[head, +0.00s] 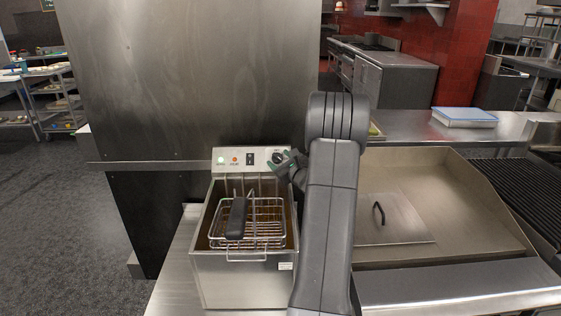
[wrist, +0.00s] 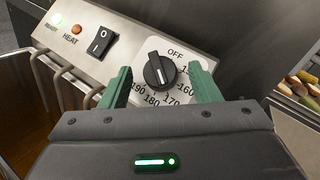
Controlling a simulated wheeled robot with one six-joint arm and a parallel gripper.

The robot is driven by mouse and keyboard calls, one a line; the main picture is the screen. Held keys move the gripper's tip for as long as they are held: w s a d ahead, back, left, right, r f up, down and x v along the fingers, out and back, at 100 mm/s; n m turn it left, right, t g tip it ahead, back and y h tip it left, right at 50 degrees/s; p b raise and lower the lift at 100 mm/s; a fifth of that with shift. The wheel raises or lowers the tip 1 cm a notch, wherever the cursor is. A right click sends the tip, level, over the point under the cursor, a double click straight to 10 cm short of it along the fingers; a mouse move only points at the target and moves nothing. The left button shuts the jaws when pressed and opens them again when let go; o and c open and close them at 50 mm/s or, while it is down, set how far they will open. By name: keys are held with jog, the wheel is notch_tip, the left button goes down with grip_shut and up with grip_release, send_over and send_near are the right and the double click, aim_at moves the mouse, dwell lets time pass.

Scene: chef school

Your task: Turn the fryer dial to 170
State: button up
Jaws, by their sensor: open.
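The fryer (head: 240,284) stands on the steel counter with a wire basket in its well. Its dial (wrist: 160,71) is a round black knob with a white mark on the front panel (wrist: 64,42). Around it are printed OFF at the top and numbers including 160, 170, 180 and 190. I cannot tell for sure which label the white mark points to. My gripper (wrist: 159,78) is open, with one green finger on each side of the dial; contact is not clear. In the head view my gripper (head: 283,166) is at the panel's right end and partly covers the dial.
A black rocker switch (wrist: 98,41) and two lit lamps sit left of the dial. The basket's black handle (head: 236,218) stands in front of the panel. A griddle (head: 440,190) is to the right, and a tall steel wall (head: 195,75) rises behind.

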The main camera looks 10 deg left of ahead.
jog(key=b+v, duration=0.3)
jog(key=v, duration=1)
jog(key=shift+s+d, duration=0.3)
jog(key=p+x, duration=0.3)
jog(key=x, duration=1)
jog(key=shift+w+a, duration=0.3)
jog(key=shift+w, duration=0.1)
jog(key=shift+m, duration=0.4)
